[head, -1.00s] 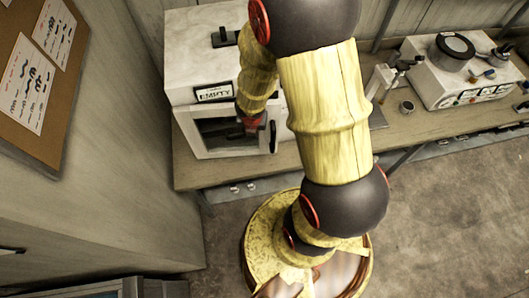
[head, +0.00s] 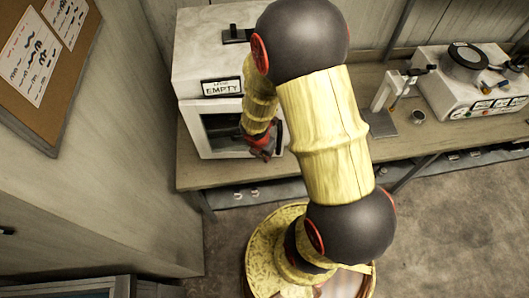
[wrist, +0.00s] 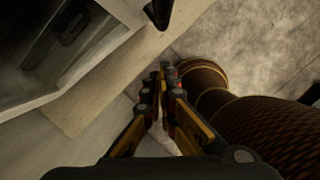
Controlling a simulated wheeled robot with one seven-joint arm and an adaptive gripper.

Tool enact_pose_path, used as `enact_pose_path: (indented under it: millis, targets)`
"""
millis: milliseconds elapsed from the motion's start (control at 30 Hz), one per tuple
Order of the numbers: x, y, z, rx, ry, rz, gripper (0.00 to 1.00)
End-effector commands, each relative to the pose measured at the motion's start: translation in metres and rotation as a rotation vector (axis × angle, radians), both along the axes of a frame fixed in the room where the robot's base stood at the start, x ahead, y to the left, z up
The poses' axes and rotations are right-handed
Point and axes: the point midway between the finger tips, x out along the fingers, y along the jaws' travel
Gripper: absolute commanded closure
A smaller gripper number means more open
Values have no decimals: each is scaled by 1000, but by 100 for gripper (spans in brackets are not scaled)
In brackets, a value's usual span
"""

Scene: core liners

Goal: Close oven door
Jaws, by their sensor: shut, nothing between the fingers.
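The oven (head: 205,146) is a white box on the bench at the left in the head view, with a dark window in its front. Its front also shows in the wrist view (wrist: 110,50) at the upper left. A black handle end (wrist: 156,12) shows at the top there. I cannot tell whether the door is fully flush or slightly ajar. My gripper (head: 263,151) is at the right side of the oven front, partly covering it. In the wrist view my gripper (wrist: 167,72) has its fingers together, empty, over the bench edge and apart from the handle.
A white instrument (head: 465,88) and a stand (head: 398,92) are on the wooden bench (head: 330,165) to the right. A wall with a board (head: 45,75) is at the left. Open floor lies in front.

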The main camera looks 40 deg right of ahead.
Motion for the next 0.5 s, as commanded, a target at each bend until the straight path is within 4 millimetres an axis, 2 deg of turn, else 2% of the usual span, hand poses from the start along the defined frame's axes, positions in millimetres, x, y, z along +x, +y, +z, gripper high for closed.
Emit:
enact_pose_path:
  millis: [67, 100, 300, 500]
  targets:
    - [0, -3, -18, 0, 2, 0, 100]
    - [3, -13, -11, 0, 0, -5, 100]
    - [11, -35, -9, 0, 0, -2, 100]
    - [13, -41, -10, 0, -1, 0, 100]
